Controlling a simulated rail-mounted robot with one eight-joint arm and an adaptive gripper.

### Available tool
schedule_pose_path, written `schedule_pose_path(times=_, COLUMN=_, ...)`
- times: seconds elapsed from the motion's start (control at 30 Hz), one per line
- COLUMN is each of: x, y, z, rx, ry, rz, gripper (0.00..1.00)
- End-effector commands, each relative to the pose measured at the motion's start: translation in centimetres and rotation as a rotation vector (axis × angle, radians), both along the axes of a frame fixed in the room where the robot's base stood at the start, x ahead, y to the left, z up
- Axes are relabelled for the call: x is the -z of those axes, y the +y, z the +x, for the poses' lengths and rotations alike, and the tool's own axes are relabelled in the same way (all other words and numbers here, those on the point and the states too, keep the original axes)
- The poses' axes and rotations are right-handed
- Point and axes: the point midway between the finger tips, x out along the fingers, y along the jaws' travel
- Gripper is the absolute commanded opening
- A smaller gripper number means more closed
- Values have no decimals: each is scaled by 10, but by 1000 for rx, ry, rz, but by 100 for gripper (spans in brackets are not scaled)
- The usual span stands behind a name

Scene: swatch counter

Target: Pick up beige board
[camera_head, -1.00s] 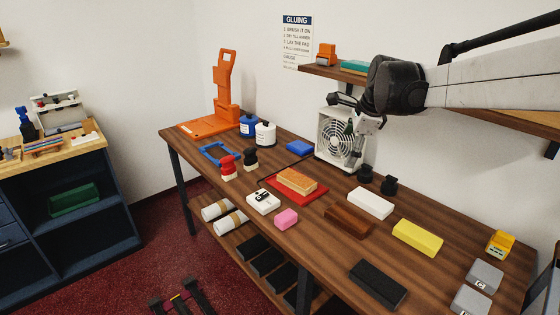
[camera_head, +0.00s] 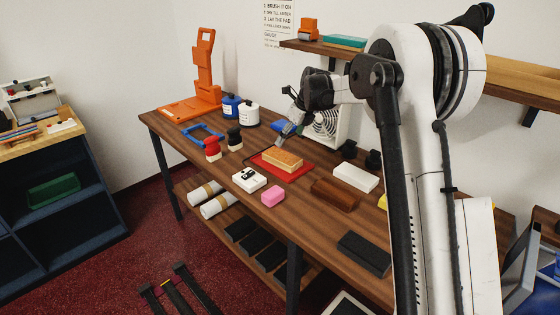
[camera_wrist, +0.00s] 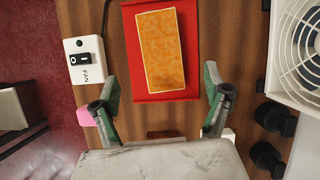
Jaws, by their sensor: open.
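The beige board (camera_head: 283,158) is a flat block with a mottled orange-tan top and pale beige edges. It lies on a red mat (camera_head: 262,167) on the wooden counter. My gripper (camera_head: 281,142) is above the counter near the board in the head view, tilted. In the wrist view my gripper (camera_wrist: 163,88) is open, with its green-padded fingers wide apart and nothing between them. The board (camera_wrist: 161,50) lies ahead of the fingertips there, between their lines, with the red mat (camera_wrist: 165,97) around it.
A white fan switch box (camera_head: 249,180) and pink block (camera_head: 272,196) are in front of the mat. A brown block (camera_head: 335,194) and white block (camera_head: 355,177) are right of it. The fan (camera_head: 328,124) stands behind. Bottles (camera_head: 249,115) stand at the left.

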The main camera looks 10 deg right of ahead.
Motion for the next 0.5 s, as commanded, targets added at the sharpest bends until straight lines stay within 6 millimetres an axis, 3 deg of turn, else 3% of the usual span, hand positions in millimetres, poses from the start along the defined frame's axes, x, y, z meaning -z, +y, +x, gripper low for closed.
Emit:
schedule_pose_path(times=0.2, x=37, y=10, z=12, rx=-2, ry=0, rz=-1, gripper=81)
schedule_pose_path(times=0.5, x=57, y=14, z=18, rx=-2, ry=0, rz=-1, gripper=81)
